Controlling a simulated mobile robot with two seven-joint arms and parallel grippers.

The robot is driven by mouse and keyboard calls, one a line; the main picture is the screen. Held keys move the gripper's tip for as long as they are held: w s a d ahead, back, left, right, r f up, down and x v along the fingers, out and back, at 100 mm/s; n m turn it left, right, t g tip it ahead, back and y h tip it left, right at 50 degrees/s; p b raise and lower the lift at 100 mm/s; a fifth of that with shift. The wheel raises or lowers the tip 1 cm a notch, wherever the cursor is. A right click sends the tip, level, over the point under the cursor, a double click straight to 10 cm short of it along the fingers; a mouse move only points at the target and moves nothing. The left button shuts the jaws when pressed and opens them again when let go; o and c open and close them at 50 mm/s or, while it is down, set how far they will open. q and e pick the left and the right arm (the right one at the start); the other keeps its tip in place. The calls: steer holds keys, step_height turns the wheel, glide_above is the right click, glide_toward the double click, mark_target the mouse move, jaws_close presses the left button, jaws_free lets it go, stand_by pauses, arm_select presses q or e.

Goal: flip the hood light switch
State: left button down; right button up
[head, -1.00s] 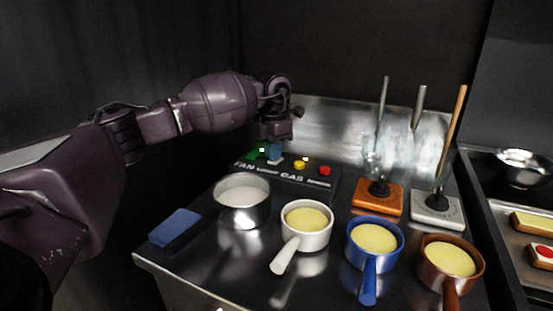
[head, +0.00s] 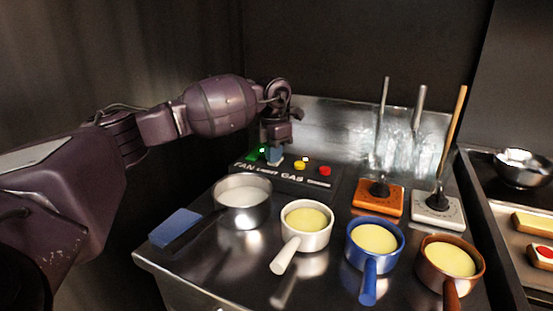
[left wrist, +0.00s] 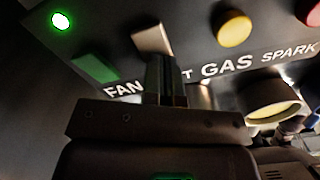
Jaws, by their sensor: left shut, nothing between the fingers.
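The control panel (head: 285,180) stands at the back left of the steel counter, lettered FAN, LIGHT, GAS and SPARK. The pale light switch (left wrist: 150,38) shows in the left wrist view, right of the green fan switch (left wrist: 95,68). My left gripper (head: 275,152) is shut and empty, pointing down at the light switch. In the left wrist view its fingertips (left wrist: 163,58) overlap the near end of the switch and hide part of the LIGHT lettering. I cannot tell whether they touch it. My right gripper is out of view.
A steel pot (head: 243,190) stands close in front of the panel. White (head: 307,204), blue (head: 376,226) and brown (head: 447,242) pans stand to its right. The yellow (head: 300,164) and red (head: 324,171) buttons are beside the gripper. A lit lamp (left wrist: 60,20) is above the fan switch.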

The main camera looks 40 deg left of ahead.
arm_select(q)
steer(key=shift+f, duration=0.2)
steer(key=shift+r+p, duration=1.05)
steer(key=shift+r, duration=2.5)
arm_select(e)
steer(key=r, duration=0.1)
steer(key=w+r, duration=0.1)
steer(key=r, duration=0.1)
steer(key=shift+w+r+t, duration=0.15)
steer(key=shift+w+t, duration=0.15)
arm_select(q)
steer(key=shift+f, duration=0.1)
